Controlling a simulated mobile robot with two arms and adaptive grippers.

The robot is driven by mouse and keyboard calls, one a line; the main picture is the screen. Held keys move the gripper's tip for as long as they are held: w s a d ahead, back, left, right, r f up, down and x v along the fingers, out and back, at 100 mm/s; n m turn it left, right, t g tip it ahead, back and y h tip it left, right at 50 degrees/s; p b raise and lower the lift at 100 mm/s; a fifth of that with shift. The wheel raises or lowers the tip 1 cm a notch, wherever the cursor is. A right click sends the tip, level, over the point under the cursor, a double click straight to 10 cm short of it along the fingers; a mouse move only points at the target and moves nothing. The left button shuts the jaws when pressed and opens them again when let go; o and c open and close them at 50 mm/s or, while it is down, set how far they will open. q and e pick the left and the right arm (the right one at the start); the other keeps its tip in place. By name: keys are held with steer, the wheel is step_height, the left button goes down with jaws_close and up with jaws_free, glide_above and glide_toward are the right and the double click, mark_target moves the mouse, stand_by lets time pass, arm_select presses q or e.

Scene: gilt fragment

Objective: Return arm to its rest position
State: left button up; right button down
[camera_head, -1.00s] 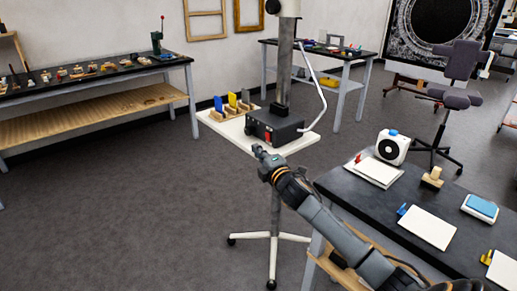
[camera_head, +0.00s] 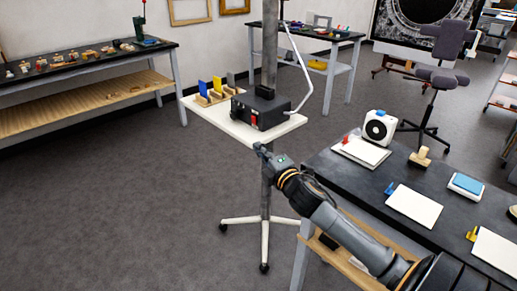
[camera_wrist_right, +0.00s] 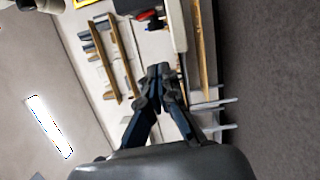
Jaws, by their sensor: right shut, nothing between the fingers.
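My right arm reaches in from the lower right of the head view. Its gripper (camera_head: 260,150) is shut and empty, in front of the edge of a white stand shelf (camera_head: 232,132). I cannot tell how close it is to the shelf. In the right wrist view the two dark fingers (camera_wrist_right: 158,72) meet at their tips with nothing between them. My left gripper does not show in the head view.
A black box (camera_head: 260,108) sits on the shelf by a pole. The dark bench (camera_head: 340,182) at right holds a white device (camera_head: 379,127), white sheets and a blue-topped pad (camera_head: 468,184). Another bench (camera_head: 85,65) stands at left. The floor at lower left is clear.

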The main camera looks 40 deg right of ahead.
step_height(320, 180, down, 19)
steer(key=s+d+m+g+p, duration=0.1)
steer(key=s+d+m+g, duration=0.1)
steer(key=s+m+g, duration=0.15)
steer(key=s+a+f+m+g+p, duration=0.15)
steer(key=s+f, duration=0.25)
steer(key=f, duration=0.4)
steer(key=s+a+f+m+g, duration=0.1)
steer(key=s+f+m+g, duration=0.1)
steer(key=s+f, duration=0.35)
steer(key=s+a+f+m+g, duration=0.2)
steer(key=f, duration=0.7)
steer(key=s+a+f+m+g+y, duration=0.1)
steer(key=s+a+f, duration=0.4)
steer(key=s, duration=0.6)
steer(key=s+a+f+m+g+y+p, duration=0.1)
steer(key=s+a+f+g, duration=0.3)
steer(key=s, duration=0.8)
steer(key=s+a+f+m+g+p, duration=0.1)
steer(key=s+a+f+m+g, duration=0.2)
steer(key=s+a+f, duration=0.4)
steer(key=s+f, duration=0.2)
steer(key=s, duration=0.2)
steer(key=shift+s+a+f+m+y, duration=0.15)
steer(key=shift+s+a+m+y, duration=0.15)
steer(key=shift+s+y, duration=0.1)
